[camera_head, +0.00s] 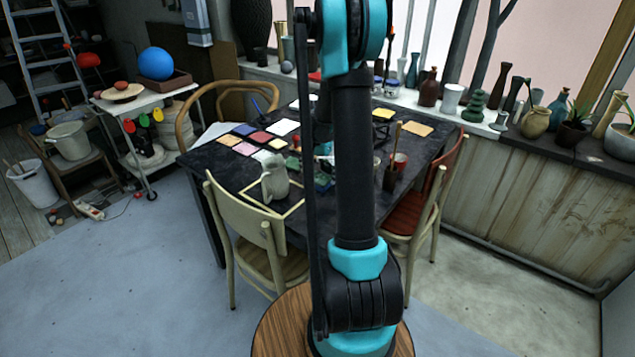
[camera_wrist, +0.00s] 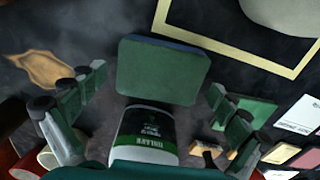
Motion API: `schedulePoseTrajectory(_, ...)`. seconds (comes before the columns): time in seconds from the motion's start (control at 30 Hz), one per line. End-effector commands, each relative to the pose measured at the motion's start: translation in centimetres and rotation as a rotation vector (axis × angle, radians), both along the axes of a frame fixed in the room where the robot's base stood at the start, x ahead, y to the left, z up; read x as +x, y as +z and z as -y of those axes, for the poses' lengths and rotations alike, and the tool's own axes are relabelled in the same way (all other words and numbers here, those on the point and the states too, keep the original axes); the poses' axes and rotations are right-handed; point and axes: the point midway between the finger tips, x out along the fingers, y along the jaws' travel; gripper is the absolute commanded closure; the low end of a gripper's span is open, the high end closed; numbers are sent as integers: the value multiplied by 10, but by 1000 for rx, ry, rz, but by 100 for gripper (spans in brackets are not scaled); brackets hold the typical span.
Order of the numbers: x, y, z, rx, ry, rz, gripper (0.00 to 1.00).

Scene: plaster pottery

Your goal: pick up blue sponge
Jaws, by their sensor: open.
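A flat rectangular sponge (camera_wrist: 163,72) with a dark green face and a thin blue edge is in the upper middle of the wrist view. My gripper (camera_wrist: 158,84) is open, with one finger on each side of the sponge and gaps between. In the head view my arm hides my gripper and part of the table. A small green-blue block (camera_head: 323,181) beside my arm may be the sponge.
The dark table (camera_head: 225,172) holds coloured tiles (camera_head: 261,137), a pale jug (camera_head: 274,178) and a pale square frame (camera_wrist: 240,58). A green pad (camera_wrist: 250,108) lies right of my fingers. A cream chair (camera_head: 243,225) and a red-seated chair (camera_head: 425,205) flank the table.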

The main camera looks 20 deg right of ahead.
Motion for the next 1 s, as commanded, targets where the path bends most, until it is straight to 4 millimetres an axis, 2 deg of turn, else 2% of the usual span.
schedulePoseTrajectory(0.27,0,-3,0,0,0,0,0)
schedulePoseTrajectory(0.5,0,-3,0,0,0,0,29)
schedulePoseTrajectory(0.83,0,-2,0,0,0,0,29)
schedulePoseTrajectory(1.0,0,4,0,0,0,0,29)
